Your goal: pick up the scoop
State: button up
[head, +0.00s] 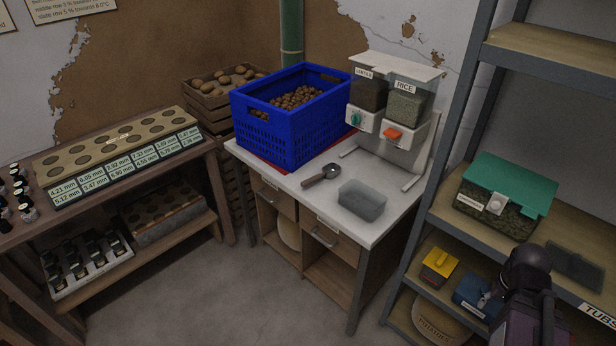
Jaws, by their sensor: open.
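The scoop (322,176) lies on the white worktop, with a grey metal bowl and a dark brown handle. Its bowl points to the upper right and its handle to the lower left. It lies between the blue crate and a translucent tub, apart from both. Part of my dark arm shows at the lower right, in front of the shelves and well away from the scoop. I cannot make out my gripper in this view.
The blue crate (263,142) of brown nuts stands behind the scoop. The translucent grey tub (362,201) is to its right, and dispensers (388,129) stand at the back. Metal shelving (452,130) rises on the right. The worktop's front edge near the scoop is clear.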

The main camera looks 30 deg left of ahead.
aim_at(331, 171)
jog(key=u, duration=1.15)
jog(key=k, duration=0.95)
jog(key=i, duration=0.95)
